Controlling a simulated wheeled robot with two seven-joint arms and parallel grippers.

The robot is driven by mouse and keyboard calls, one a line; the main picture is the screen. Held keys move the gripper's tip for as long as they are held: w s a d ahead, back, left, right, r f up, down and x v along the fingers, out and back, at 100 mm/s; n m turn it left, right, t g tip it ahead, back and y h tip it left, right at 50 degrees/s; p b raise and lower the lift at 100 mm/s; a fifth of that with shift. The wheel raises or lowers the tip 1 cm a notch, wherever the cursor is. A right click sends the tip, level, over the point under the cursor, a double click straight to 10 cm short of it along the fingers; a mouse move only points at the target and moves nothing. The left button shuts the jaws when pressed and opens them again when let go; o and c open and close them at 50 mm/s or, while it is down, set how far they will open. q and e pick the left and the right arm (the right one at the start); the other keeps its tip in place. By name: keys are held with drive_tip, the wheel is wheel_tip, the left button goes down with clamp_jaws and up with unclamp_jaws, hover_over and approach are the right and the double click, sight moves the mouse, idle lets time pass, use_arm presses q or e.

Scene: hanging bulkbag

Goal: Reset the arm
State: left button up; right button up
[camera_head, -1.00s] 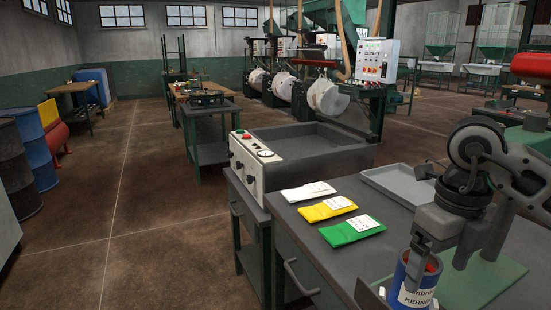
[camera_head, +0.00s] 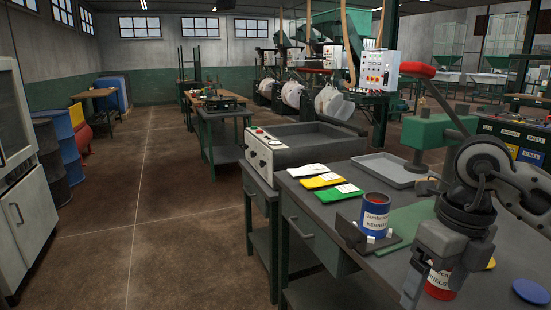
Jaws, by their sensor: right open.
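My right gripper (camera_head: 432,279) is open and points down at the lower right of the head view, over the grey workbench (camera_head: 340,222). A red can with a white label (camera_head: 441,284) shows just behind or between its fingers; the overlap hides part of it, and I cannot tell whether they touch. A blue can with a white label and red contents (camera_head: 375,214) stands upright to the left, apart from the gripper, by a dark angled bracket (camera_head: 352,233). My left gripper is not in view.
White, yellow (camera_head: 322,181) and green packets lie by a grey tray (camera_head: 389,169). A green stand (camera_head: 437,130) rises behind my arm. A blue disc (camera_head: 531,291) lies at the right. A control box (camera_head: 262,151) is left of the bench. The floor at left is open.

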drive_tip(key=s+a+f+n+g+y, duration=0.1)
drive_tip(key=s+a+f+g+y, duration=0.1)
drive_tip(key=a+y, duration=0.45)
drive_tip(key=s+a+f+n+g+y, duration=0.1)
drive_tip(key=s+a+f+g+y, duration=0.15)
drive_tip(key=a, duration=0.75)
drive_tip(key=a+r+m+t+y, duration=0.55)
drive_tip(key=a+m+y, duration=0.2)
drive_tip(key=y, duration=0.35)
drive_tip(key=w+d+f+m+t+h, duration=0.3)
drive_tip(key=d+f+m+t+h, duration=0.15)
drive_tip(key=m+t, duration=0.5)
drive_tip(key=w+d+f+m+t+h, duration=0.4)
drive_tip(key=m+t, duration=0.3)
drive_tip(key=m, duration=0.6)
drive_tip(key=s+d+f+m+g+h, duration=0.3)
drive_tip(key=s+f+m+h, duration=0.1)
drive_tip(key=f, duration=0.6)
drive_tip(key=s+d+f+m+g+h, duration=0.2)
drive_tip(key=s+f+m+h, duration=0.3)
drive_tip(key=s+f, duration=0.3)
wheel_tip(320, 180, down, 2)
drive_tip(key=shift+s+d+f+m+g, duration=0.1)
drive_tip(key=shift+s+d+m+g, duration=0.35)
drive_tip(key=shift+g, duration=0.4)
drive_tip(key=shift+w+a, duration=0.1)
